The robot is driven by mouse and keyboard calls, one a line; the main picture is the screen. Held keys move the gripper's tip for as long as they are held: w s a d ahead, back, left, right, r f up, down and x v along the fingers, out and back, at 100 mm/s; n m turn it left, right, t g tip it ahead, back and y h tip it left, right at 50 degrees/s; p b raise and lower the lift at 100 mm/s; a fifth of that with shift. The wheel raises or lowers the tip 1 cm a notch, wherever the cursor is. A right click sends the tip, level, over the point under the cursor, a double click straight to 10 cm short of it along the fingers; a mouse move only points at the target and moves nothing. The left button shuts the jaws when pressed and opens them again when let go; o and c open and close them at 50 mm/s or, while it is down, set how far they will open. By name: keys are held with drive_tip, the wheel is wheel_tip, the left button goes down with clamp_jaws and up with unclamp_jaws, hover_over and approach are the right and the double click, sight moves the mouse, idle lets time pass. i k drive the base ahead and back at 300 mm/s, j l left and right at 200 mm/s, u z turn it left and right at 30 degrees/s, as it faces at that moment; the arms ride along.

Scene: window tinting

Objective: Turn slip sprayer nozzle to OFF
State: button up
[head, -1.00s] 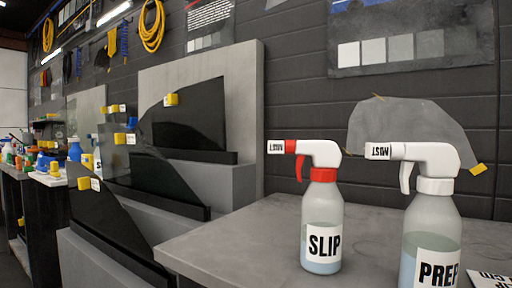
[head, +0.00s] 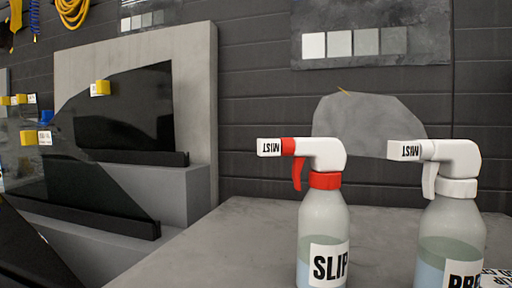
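The slip sprayer (head: 325,230) stands upright on the grey table, a translucent bottle labelled SLIP with pale blue liquid inside. It has a white head, a red trigger and a red collar. Its nozzle (head: 269,147) points left, and the white nozzle cap shows the word MIST upside down. A red ring sits between cap and head. My gripper is not in view.
A second sprayer (head: 449,225), with white trigger and collar and a partly cut-off label, stands to the right, its nozzle also showing MIST upside down. The grey table (head: 235,240) is clear left of the slip sprayer. Dark window panes (head: 130,110) stand on grey stands at left.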

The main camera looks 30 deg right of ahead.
sight(266, 147)
drive_tip(key=i+j, duration=0.15)
drive_tip(key=j, duration=0.2)
drive_tip(key=i+j, duration=0.15)
drive_tip(key=j, duration=0.2)
drive_tip(key=i+j+u, duration=0.1)
drive_tip(key=j, duration=0.25)
drive_tip(key=i+j, duration=0.25)
drive_tip(key=j+u, duration=0.05)
